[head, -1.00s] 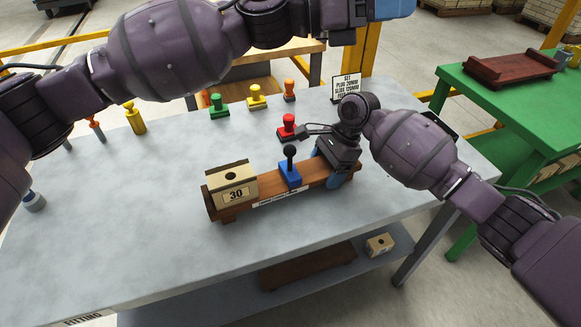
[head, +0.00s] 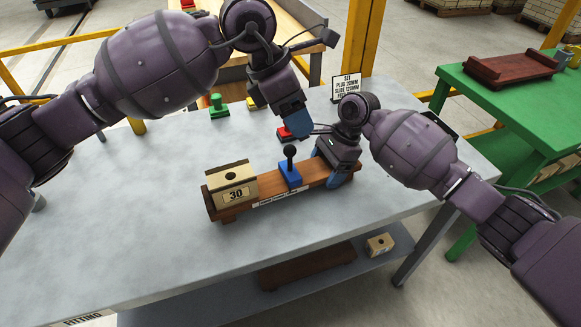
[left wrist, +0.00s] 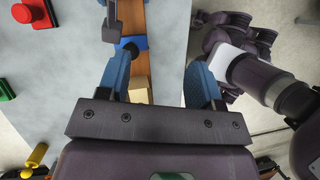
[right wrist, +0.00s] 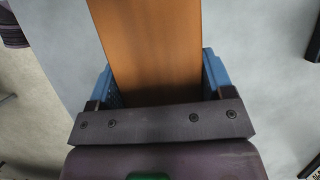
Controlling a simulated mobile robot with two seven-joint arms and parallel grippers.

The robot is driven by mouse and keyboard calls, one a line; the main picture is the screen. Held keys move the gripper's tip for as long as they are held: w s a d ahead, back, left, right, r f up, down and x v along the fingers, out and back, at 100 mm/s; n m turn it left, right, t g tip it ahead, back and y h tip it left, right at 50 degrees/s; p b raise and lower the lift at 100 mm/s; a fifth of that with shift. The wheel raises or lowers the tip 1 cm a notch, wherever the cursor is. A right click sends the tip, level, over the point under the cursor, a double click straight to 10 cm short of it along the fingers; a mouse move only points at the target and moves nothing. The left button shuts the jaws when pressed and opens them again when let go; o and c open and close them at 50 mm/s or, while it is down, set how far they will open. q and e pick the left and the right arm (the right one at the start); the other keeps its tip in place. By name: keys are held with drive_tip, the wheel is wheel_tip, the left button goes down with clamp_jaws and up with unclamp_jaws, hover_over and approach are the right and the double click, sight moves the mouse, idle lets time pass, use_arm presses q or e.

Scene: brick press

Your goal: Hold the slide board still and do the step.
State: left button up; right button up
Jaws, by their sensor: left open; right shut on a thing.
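The slide board (head: 325,174) is a long brown wooden board on the grey table, with a tan block (head: 232,185) marked 30 at its left end. A blue slider (head: 290,176) with a black knob sits at mid-board; the slider also shows in the left wrist view (left wrist: 133,43). My right gripper (head: 338,177) is shut on the board's right end, with the board between its fingers in the right wrist view (right wrist: 150,40). My left gripper (head: 300,128) is open and empty, pointing down above and behind the board near the slider. Its fingers (left wrist: 160,70) stand wide apart.
Behind the board stand green (head: 218,105), yellow (head: 256,103) and red (head: 284,132) handled pieces, the red partly hidden by my left gripper. A sign (head: 346,87) stands at the back edge. The table front (head: 130,250) is clear. A green table (head: 500,100) is at right.

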sight(288, 146)
use_arm(q)
drive_tip(key=shift+w+a+f+n+t+y, duration=0.15)
drive_tip(key=shift+w+f+n+t+y, duration=0.2)
drive_tip(key=shift+f, duration=1.45)
drive_tip(key=shift+w+a+f+n+t+y, duration=0.15)
drive_tip(key=shift+w+f+y, duration=0.35)
drive_tip(key=shift+f, duration=1.3)
drive_tip(key=shift+w+a+f+n+t+y, duration=0.1)
drive_tip(key=shift+w+a+f+n+y, duration=0.2)
drive_tip(key=shift+f, duration=1.5)
drive_tip(key=shift+w+d, duration=0.1)
drive_tip(key=shift+c, duration=0.4)
drive_tip(key=c, duration=0.8)
